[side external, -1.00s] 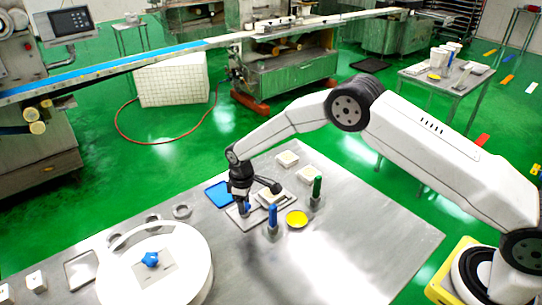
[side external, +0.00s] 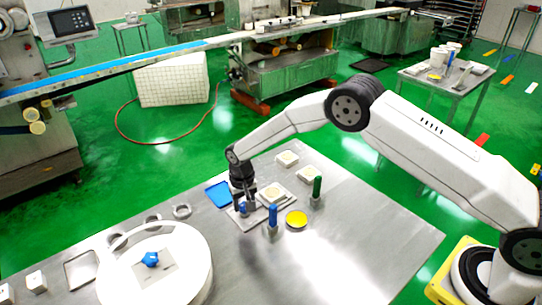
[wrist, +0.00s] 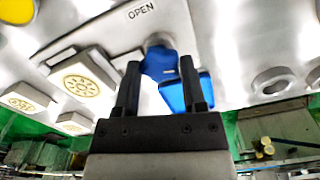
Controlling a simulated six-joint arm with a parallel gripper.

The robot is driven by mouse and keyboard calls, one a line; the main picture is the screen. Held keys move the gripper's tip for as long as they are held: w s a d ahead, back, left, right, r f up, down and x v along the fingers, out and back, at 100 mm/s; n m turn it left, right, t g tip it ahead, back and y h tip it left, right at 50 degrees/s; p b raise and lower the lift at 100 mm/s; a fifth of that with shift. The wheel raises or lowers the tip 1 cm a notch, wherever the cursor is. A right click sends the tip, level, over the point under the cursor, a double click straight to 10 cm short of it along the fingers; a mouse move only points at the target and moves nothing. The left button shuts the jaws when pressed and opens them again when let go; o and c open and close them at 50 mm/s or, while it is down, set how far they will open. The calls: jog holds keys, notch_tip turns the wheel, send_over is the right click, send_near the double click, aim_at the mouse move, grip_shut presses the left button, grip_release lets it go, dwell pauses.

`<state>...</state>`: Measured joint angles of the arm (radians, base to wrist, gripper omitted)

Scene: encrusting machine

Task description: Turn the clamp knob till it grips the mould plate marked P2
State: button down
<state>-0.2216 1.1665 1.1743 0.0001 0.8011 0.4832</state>
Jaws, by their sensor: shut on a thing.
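My gripper (wrist: 162,85) points down at the steel fixture plate, its two fingers shut on the blue clamp knob (wrist: 158,60). The knob also shows under my gripper (side external: 243,192) in the side view (side external: 243,208). The fixture plate (wrist: 100,28) carries the word OPEN beside the knob. A pale square mould plate (side external: 271,192) with a round pattern sits just right of the knob in the side view; it also shows in the wrist view (wrist: 85,80). I cannot read a P2 mark, nor tell whether the clamp touches the plate.
A blue tray (side external: 217,194) lies close behind the knob. Two more pale moulds (side external: 286,159) (side external: 308,174) stand farther back. A blue bottle (side external: 273,218), a green bottle (side external: 316,188) and a yellow dish (side external: 296,219) stand to the right. The front right of the table is clear.

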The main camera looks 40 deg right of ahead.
jog(key=shift+m, duration=1.5)
jog(key=shift+c, duration=0.7)
grip_release()
jog(key=shift+r, duration=3.95)
